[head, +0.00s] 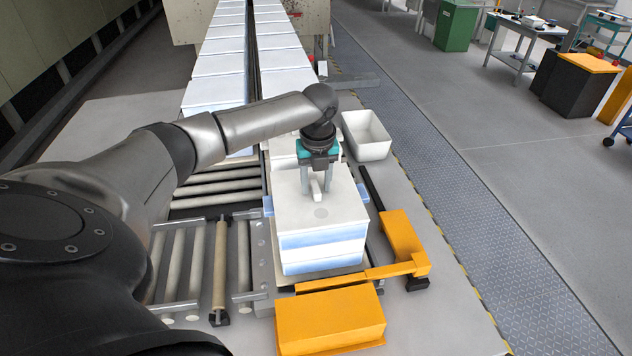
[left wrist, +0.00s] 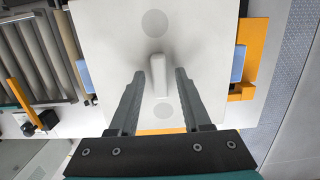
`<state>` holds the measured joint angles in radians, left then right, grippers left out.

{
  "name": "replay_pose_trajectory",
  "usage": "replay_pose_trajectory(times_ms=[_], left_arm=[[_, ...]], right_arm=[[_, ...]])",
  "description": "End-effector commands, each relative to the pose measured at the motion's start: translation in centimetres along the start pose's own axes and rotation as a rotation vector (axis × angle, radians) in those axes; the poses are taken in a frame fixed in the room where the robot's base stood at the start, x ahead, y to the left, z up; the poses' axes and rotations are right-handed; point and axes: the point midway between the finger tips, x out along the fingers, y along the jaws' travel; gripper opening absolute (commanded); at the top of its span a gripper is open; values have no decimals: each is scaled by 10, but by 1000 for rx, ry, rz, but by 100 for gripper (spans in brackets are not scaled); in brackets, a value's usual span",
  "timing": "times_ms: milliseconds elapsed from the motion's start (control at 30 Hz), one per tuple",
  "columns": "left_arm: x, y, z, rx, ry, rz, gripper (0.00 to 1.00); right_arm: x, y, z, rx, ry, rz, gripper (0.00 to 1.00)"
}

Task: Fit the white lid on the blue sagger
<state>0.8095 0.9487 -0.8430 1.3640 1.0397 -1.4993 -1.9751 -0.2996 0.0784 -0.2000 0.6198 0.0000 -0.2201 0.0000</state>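The white lid (head: 345,207) is a flat square plate with a small upright handle (left wrist: 159,76) in its middle. It lies on top of the blue sagger (head: 322,240) at the roller line, and its edges look roughly lined up with the sagger's. Whether it is fully seated is hard to tell. My left gripper (head: 317,188) is over the lid with its fingers pointing down. In the left wrist view the left gripper (left wrist: 160,78) is open, one finger on each side of the handle, with a gap on both sides. My right gripper is not in view.
An orange block (head: 330,320) and an orange stop (head: 403,245) stand at the front and right of the stack. A white open bin (head: 367,135) stands behind to the right. Rows of pale saggers (head: 215,85) run toward the back. Rollers (head: 180,262) lie to the left.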

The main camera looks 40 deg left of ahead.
Motion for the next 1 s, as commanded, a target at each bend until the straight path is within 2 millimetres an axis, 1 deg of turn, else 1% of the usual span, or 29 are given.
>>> replay_pose_trajectory(times_ms=[33, 67, 300, 367, 467, 567, 800, 900, 1000], left_arm=[[0, 0, 0, 0, 0, 1, 55], [0, 0, 0, 0, 0, 1, 57], [1, 1, -1, 1, 3, 4, 57], [-1, 1, -1, 1, 2, 3, 57], [-11, 0, 0, 1, 1, 0, 57], [-29, 0, 0, 2, -2, -1, 57], [-88, -1, 1, 1, -3, -3, 57], [-110, -1, 0, 0, -2, -3, 57], [-128, 0, 0, 1, -2, -2, 57]], right_arm=[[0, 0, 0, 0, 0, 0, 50], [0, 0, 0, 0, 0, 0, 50], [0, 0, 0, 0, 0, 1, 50], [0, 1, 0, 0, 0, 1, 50], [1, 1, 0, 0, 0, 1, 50], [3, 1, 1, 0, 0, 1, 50], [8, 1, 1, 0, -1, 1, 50], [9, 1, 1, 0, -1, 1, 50], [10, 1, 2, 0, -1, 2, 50]])
